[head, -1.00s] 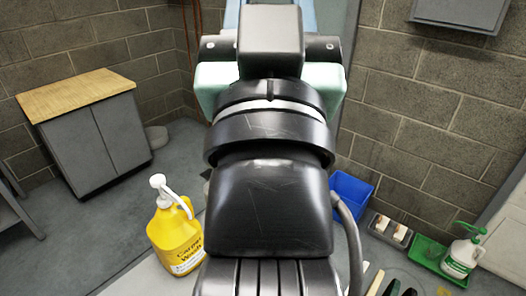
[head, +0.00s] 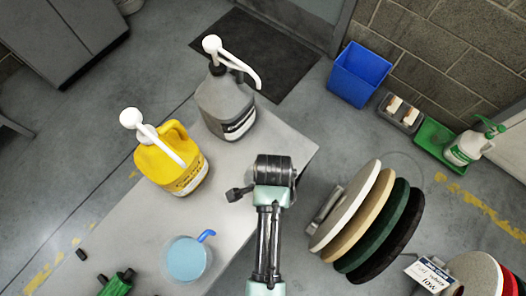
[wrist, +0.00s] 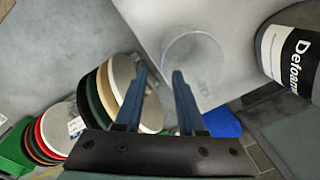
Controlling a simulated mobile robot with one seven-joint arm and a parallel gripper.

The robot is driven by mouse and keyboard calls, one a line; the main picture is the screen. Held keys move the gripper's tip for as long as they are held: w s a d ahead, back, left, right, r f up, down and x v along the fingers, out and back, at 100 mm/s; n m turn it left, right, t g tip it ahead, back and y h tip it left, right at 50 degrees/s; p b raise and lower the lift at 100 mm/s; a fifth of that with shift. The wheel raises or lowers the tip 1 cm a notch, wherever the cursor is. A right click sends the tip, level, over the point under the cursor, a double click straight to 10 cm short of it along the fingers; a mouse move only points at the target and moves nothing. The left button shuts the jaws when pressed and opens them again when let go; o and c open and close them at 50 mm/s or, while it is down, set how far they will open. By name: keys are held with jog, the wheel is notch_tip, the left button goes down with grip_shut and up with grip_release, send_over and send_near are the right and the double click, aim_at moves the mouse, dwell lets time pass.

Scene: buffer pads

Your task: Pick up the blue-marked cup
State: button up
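A round cup with pale blue contents and a blue handle (head: 188,260) stands on the light table in the lower part of the head view. A clear round cup (wrist: 194,60) shows in the wrist view, ahead and slightly right of my fingertips, near the grey jug; I see no blue mark on it. My gripper (wrist: 160,76) is open, with a gap between its two blue fingers and nothing held. In the head view my arm reaches over the table's right edge, right of the blue-handled cup, and my fingertips are not clearly visible.
The table (head: 130,238) also holds a yellow pump jug (head: 172,165) and a grey pump jug (head: 226,108). Several round pads (head: 345,208) stand in a rack to the right. A blue bin (head: 360,75) and green tray (head: 432,145) are on the floor.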

jog(key=f, duration=0.3)
jog(key=f+b, duration=0.1)
jog(key=f, duration=0.3)
jog(key=w+f, duration=0.1)
jog(key=f, duration=0.2)
jog(key=shift+w+a+f, duration=0.1)
jog(key=shift+a+f, duration=0.05)
jog(key=shift+a, duration=0.05)
grip_shut()
dwell(1.1)
